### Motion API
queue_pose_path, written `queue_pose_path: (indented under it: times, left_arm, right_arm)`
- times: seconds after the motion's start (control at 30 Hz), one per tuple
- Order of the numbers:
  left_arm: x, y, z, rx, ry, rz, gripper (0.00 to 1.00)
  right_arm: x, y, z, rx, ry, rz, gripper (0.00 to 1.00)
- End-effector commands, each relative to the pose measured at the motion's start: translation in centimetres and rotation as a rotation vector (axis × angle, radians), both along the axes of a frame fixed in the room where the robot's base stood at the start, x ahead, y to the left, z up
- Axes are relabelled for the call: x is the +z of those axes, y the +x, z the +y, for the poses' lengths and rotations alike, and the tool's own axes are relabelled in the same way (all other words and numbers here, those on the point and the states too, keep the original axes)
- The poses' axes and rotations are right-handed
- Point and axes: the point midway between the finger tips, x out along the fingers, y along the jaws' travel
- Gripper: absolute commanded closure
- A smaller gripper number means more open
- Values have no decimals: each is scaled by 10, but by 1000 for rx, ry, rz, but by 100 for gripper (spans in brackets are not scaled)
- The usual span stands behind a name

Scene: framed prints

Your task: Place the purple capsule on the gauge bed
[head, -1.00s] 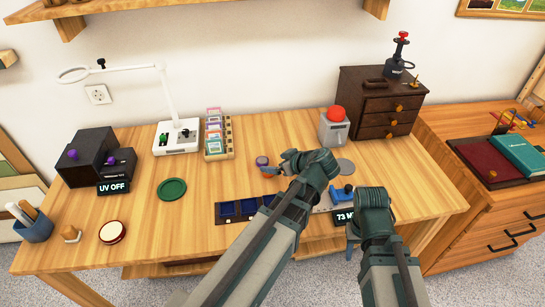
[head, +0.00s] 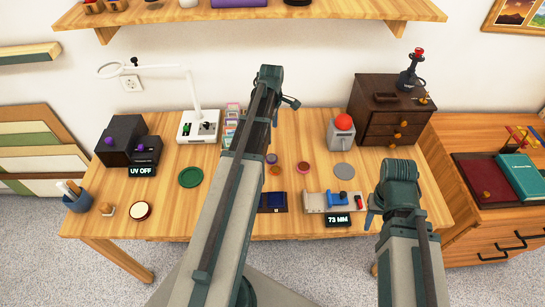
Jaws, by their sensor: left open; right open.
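The gauge (head: 316,202), with a pale bed, a blue slider (head: 342,199) and a "73 MM" display (head: 338,220), sits near the desk's front edge. Nothing is seen lying on the visible part of its bed. My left gripper (head: 291,102) is open, raised well beyond the capsule toward the wall and apart from it. My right gripper (head: 370,217) is open, just right of the gauge, mostly hidden by its own wrist.
A reddish disc (head: 303,167), an orange-brown disc (head: 275,170) and a grey disc (head: 344,171) lie near the capsule.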

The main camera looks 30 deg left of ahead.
Motion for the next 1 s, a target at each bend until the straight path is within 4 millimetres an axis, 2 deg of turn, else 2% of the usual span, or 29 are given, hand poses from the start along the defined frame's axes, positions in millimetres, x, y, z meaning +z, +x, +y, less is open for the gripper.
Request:
queue_pose_path:
  times: [0.6,1.0]
  left_arm:
    - [-80,0,0,-2,2,0,8]
    - [-89,-1,-1,-2,2,0,8]
  right_arm:
    - [-80,0,0,0,0,0,55]
    - [-89,0,0,0,0,0,55]
